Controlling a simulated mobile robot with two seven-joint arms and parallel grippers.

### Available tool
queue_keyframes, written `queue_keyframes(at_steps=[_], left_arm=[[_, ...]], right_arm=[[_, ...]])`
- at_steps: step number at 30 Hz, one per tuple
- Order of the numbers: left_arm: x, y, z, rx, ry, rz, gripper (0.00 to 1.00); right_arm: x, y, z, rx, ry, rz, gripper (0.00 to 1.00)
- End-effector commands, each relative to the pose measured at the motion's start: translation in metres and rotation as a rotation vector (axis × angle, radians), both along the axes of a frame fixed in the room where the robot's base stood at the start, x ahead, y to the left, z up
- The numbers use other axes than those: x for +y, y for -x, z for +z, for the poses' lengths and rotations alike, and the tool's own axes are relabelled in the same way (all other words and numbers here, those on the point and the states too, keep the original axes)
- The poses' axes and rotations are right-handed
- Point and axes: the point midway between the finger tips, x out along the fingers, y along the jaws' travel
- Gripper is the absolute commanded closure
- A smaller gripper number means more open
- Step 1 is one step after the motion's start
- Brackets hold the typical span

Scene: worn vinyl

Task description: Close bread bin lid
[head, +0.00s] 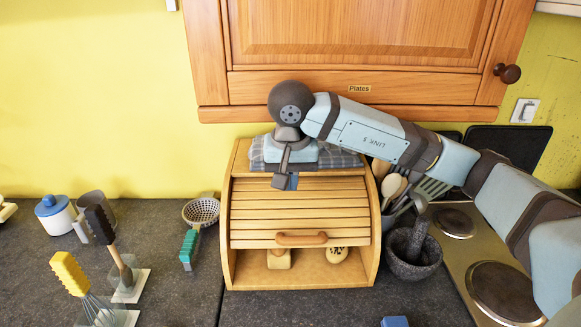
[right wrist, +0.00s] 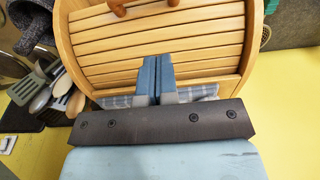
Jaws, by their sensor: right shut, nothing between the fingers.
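The wooden bread bin (head: 375,225) stands on the dark counter against the yellow wall. Its slatted roll lid (head: 300,212) is mostly down, with an open gap below its lower edge. The lid's handle (head: 301,239) is at that edge; it also shows at the top of the right wrist view (right wrist: 145,6). My right gripper (head: 290,182) is shut and empty, pointing down in front of the bin's upper part, above the handle. In the right wrist view its fingers (right wrist: 156,68) lie over the slats; I cannot tell whether they touch. My left gripper is out of view.
Inside the bin are a wooden block (head: 278,260) and a round item (head: 336,255). A checked cloth (head: 345,159) lies on top. A mortar (head: 415,256) and utensils stand close right, by the hob (head: 500,290). A strainer (head: 201,212) is left. The cabinet (head: 350,85) overhangs.

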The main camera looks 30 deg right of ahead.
Motion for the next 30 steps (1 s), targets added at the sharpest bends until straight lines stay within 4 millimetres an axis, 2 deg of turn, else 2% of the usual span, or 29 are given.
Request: queue_keyframes(at_steps=[1,12,21,30], left_arm=[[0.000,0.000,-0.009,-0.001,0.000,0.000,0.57],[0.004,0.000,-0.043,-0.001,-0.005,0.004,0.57],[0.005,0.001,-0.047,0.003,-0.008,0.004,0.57],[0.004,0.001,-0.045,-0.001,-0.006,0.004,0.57]], right_arm=[[-0.001,-0.001,-0.018,0.003,-0.001,-0.001,1.00],[-0.005,-0.008,-0.095,0.003,-0.001,-0.002,1.00],[0.003,0.005,-0.122,0.001,-0.001,0.000,1.00],[0.004,0.006,-0.124,-0.001,-0.001,-0.001,1.00]])
